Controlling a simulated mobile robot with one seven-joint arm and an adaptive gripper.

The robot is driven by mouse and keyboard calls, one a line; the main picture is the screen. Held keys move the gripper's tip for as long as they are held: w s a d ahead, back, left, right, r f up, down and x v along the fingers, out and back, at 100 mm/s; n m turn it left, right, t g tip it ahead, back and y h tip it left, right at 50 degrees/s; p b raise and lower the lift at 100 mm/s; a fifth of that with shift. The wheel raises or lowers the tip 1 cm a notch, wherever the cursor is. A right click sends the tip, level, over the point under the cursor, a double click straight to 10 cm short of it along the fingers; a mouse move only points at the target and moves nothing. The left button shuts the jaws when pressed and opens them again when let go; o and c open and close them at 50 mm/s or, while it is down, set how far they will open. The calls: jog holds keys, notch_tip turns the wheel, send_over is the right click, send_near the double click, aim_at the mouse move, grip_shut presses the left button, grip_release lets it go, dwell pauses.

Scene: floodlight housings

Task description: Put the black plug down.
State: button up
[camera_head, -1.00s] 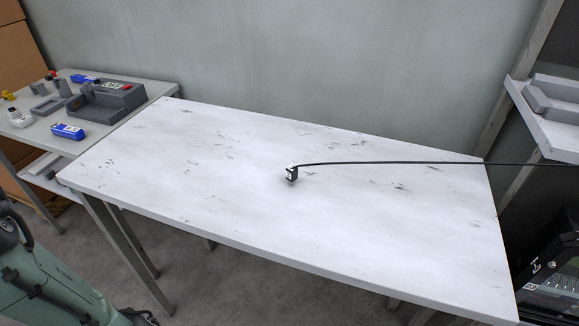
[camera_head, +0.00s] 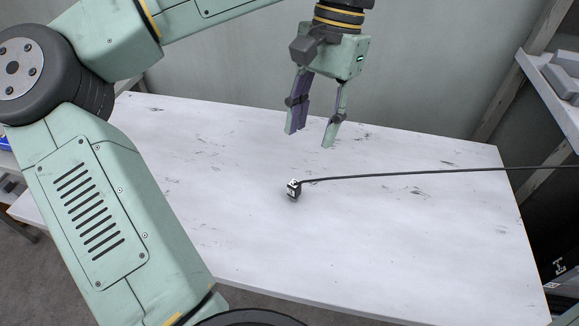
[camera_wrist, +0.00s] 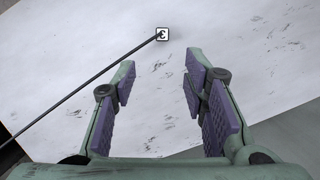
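The black plug (camera_head: 294,190) sits on the white worn table (camera_head: 240,240), near its middle, with a black cable (camera_head: 420,174) running from it to the right. A white marked face of the plug shows in the wrist view (camera_wrist: 162,34), with the cable leading down to the left. My gripper (camera_head: 310,138) is open and empty. It hangs above the table, above and behind the plug in the head view, and does not touch it. In the wrist view my gripper (camera_wrist: 163,85) has its two fingers spread, with the plug beyond the fingertips.
A shelf with grey parts (camera_head: 560,80) stands at the right edge. A dark device (camera_head: 563,270) is at the lower right. My arm covers much of the left side and hides most of the side table there. The white table around the plug is clear.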

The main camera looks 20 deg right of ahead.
send_over(295, 183)
jog(key=w+d, duration=0.1)
jog(key=d, duration=0.1)
notch_tip(295, 183, down, 4)
jog(key=f, duration=0.1)
jog(key=x, duration=0.4)
jog(key=shift+a, duration=0.35)
jog(key=shift+s+a+f, duration=0.1)
jog(key=shift+f, duration=0.45)
jog(key=shift+c, duration=0.4)
grip_shut()
